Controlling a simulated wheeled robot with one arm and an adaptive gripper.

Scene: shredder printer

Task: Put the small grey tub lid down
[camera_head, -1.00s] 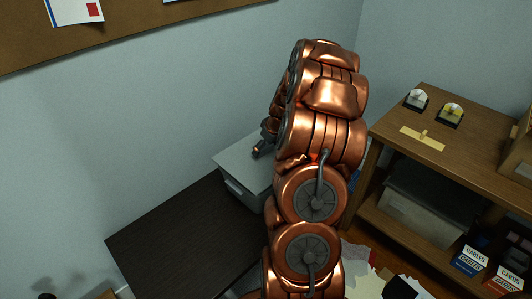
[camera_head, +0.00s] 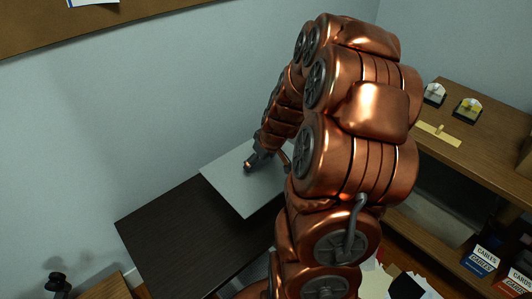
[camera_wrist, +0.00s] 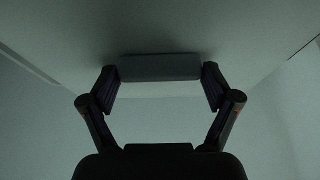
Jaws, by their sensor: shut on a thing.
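The grey tub lid (camera_head: 235,188) is a flat, pale plate above the dark table in the head view. My gripper (camera_head: 250,165) is at its upper face, near the far edge. In the wrist view the lid's broad grey surface (camera_wrist: 160,25) fills much of the picture. Its raised bar handle (camera_wrist: 160,68) lies between the two fingers of my gripper (camera_wrist: 161,84), which are shut on it. My copper arm hides the lid's right side in the head view. Whether the lid touches anything beneath cannot be told, and the tub's body does not show clearly.
The dark table (camera_head: 165,235) has bare room left of the lid. A wooden shelf unit (camera_head: 470,140) stands at the right, with small dial-like items on top and boxes below. The wall is close behind the table.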

